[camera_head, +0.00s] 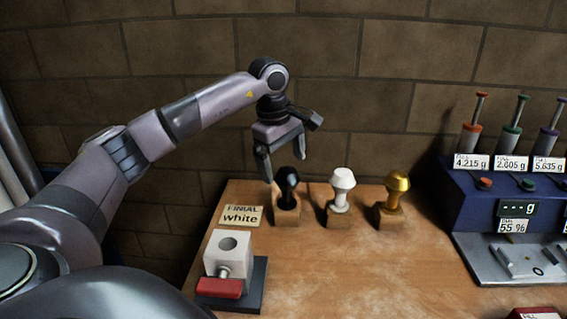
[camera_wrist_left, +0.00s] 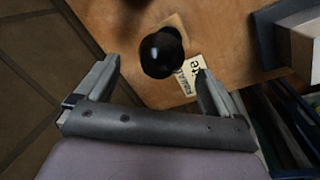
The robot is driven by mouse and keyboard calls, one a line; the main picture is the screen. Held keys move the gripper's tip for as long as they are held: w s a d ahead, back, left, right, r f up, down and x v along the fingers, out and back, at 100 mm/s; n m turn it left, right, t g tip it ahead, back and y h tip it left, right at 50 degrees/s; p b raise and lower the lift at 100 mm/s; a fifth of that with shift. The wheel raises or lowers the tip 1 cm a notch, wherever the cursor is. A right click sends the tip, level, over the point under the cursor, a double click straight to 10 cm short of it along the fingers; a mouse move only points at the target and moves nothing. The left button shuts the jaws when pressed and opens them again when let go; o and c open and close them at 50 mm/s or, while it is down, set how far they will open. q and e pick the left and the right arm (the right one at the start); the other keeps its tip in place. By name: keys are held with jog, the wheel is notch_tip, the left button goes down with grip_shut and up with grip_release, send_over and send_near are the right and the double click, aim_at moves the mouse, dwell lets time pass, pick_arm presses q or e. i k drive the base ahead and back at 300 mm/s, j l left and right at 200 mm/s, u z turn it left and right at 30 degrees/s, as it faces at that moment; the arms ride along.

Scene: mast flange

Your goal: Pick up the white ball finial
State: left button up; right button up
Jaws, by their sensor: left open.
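The white ball finial (camera_head: 342,185) stands upright in a small wooden block, between a black finial (camera_head: 288,180) on its left and a gold finial (camera_head: 396,187) on its right. My left gripper (camera_head: 284,168) is open and empty, pointing down near the black finial, to the left of the white one. In the left wrist view the black finial (camera_wrist_left: 161,54) lies ahead of and between the open fingers (camera_wrist_left: 155,85), with no visible grip on it. The white finial cannot be made out in the wrist view. My right gripper is not in view.
A card reading "FINIAL white" (camera_head: 242,216) lies left of the finials. A white block with a round hole (camera_head: 229,253) and red handle stands at the front left. A blue dispenser unit (camera_head: 500,200) with a scale is at the right. The middle of the table is clear.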

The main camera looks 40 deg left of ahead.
aim_at(340, 196)
jog(key=k+l, duration=0.1)
jog(key=l, duration=0.25)
jog(key=k+l, duration=0.15)
jog(key=l, duration=0.15)
jog(key=k+l, duration=0.1)
jog(key=l, duration=0.25)
jog(key=k+l, duration=0.1)
jog(key=l, duration=0.25)
